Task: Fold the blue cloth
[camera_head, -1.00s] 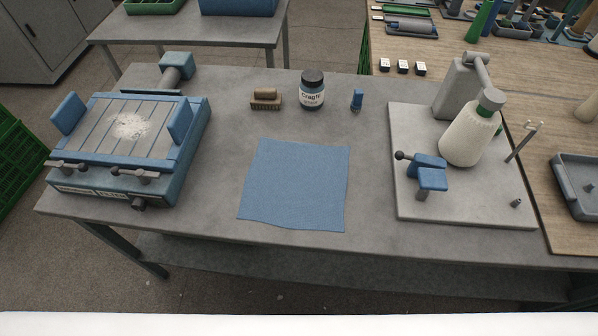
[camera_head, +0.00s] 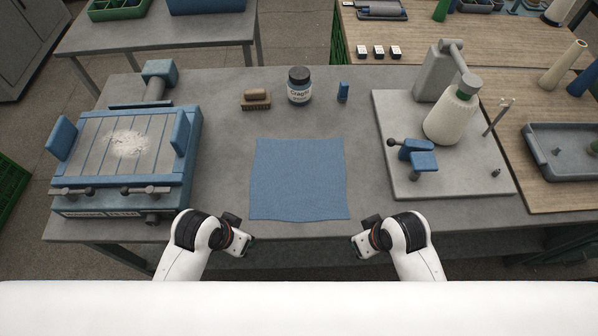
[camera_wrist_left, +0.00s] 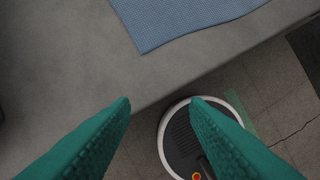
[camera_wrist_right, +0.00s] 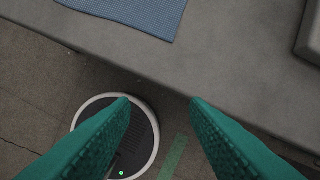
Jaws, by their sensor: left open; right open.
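The blue cloth (camera_head: 298,178) lies flat and spread out on the grey table, roughly square, its near edge slightly wavy close to the table's front edge. Part of it shows at the top of the left wrist view (camera_wrist_left: 185,18) and of the right wrist view (camera_wrist_right: 135,10). My left gripper (camera_head: 245,243) is just off the cloth's near left corner, at the table's front edge. In the left wrist view its green fingers (camera_wrist_left: 160,102) are apart and empty. My right gripper (camera_head: 354,244) is off the near right corner. Its green fingers (camera_wrist_right: 160,102) are also apart and empty.
A brush (camera_head: 256,98), a jar (camera_head: 299,86) and a small blue item (camera_head: 343,92) stand behind the cloth.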

